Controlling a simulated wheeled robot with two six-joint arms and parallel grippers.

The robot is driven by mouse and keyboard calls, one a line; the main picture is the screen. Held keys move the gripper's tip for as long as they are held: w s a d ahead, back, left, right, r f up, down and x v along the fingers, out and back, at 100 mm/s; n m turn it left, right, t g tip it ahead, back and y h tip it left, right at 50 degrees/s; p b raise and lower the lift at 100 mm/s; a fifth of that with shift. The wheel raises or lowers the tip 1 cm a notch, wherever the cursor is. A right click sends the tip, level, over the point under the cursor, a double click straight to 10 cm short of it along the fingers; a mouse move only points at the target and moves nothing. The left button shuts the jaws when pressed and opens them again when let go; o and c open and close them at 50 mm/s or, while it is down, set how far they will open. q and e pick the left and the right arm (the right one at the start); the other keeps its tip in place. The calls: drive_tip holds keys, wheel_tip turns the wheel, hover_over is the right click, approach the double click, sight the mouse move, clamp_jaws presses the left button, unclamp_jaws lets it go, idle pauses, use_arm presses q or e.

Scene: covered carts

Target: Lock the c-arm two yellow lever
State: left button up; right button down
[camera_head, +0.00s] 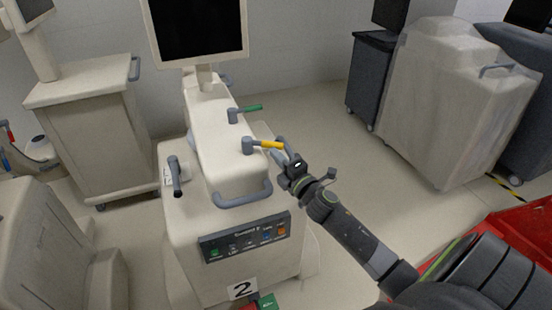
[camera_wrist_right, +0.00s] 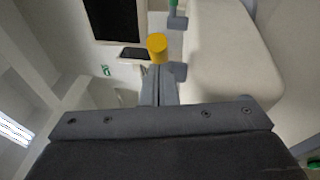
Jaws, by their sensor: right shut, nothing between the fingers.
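The c-arm (camera_head: 190,228) is a cream cart with a label "2" (camera_head: 242,290) low on its front. Its yellow lever (camera_head: 268,145) sits on a grey pivot on top and points right. In the right wrist view the yellow lever's round end (camera_wrist_right: 157,47) shows just beyond the fingers. My right gripper (camera_head: 283,150) is shut and empty, close to the lever's right end; I cannot tell whether they touch. Its fingers (camera_wrist_right: 160,90) are together in the right wrist view. My left gripper is not in view.
A green lever (camera_head: 252,107) stands farther back on the cart. A grey front handle (camera_head: 243,196), a dark handle (camera_head: 176,178) and a button panel (camera_head: 247,238) are nearby. A monitor (camera_head: 197,28) rises behind. A covered cart (camera_head: 440,110) stands right; the floor between is clear.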

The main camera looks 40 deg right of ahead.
drive_tip(key=shift+w+d+n+g+y+b, duration=0.15)
drive_tip(key=shift+w+d+n+y, duration=0.25)
drive_tip(key=shift+y, duration=0.55)
drive_tip(key=shift+w+d+n+g+y+b, duration=0.15)
drive_tip(key=shift+d+n+y, duration=0.35)
drive_tip(key=shift+n+y, duration=0.4)
drive_tip(key=shift+w+d+n+g+y+b, duration=0.1)
drive_tip(key=shift+w+d+n+y, duration=0.3)
drive_tip(key=shift+y, duration=0.65)
drive_tip(key=w+d+n+g+y+b, duration=0.1)
drive_tip(key=w+d+n+y+b, duration=0.1)
drive_tip(key=y, duration=0.1)
drive_tip(key=shift+b, duration=0.4)
drive_tip(key=shift+r, duration=0.2)
drive_tip(key=shift+f, duration=0.1)
